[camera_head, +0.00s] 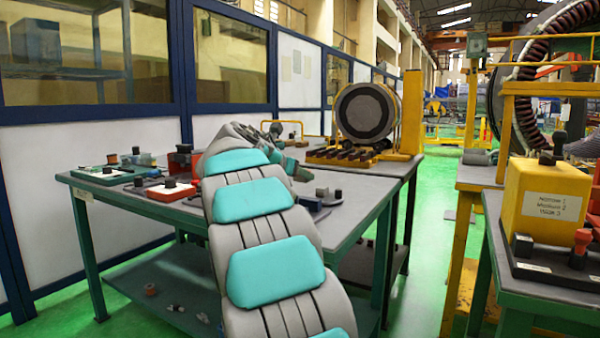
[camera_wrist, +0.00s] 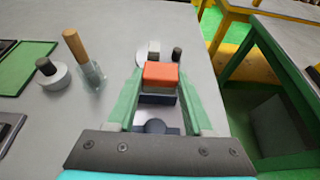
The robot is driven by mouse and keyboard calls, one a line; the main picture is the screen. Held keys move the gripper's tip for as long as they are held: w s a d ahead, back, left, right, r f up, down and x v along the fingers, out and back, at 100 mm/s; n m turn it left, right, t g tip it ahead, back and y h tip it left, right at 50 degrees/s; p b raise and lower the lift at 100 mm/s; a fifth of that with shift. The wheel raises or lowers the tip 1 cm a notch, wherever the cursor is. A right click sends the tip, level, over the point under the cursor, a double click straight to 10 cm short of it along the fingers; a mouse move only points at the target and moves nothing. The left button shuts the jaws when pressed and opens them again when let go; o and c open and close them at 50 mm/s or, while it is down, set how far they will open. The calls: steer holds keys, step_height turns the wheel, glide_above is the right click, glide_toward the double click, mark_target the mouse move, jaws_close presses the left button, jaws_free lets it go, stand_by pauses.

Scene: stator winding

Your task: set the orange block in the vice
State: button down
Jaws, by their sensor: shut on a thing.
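The orange block (camera_wrist: 160,76) shows in the wrist view between the green fingers of my gripper (camera_wrist: 161,84), which are shut on it. Its orange top faces the camera, with a paler grey side below. A dark blue-grey piece (camera_wrist: 157,99) and a rounded dark part (camera_wrist: 155,127) show just behind it between the fingers; they may belong to the vice, but I cannot tell. Whether the block touches them is unclear. In the head view my arm reaches over the table, and the block is not discernible.
On the grey table (camera_head: 345,205) near the gripper are a wooden-handled tool (camera_wrist: 84,58), a round piece with a dark knob (camera_wrist: 52,74) and a green tray (camera_wrist: 27,70). A small dark cylinder (camera_wrist: 177,54) stands beyond the block. The table's right edge is close.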

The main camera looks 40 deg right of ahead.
steer(key=shift+f+b, duration=2)
steer(key=shift+b, duration=0.45)
steer(key=shift+a+p, duration=0.1)
steer(key=shift+p, duration=0.65)
steer(key=shift+f, duration=1.95)
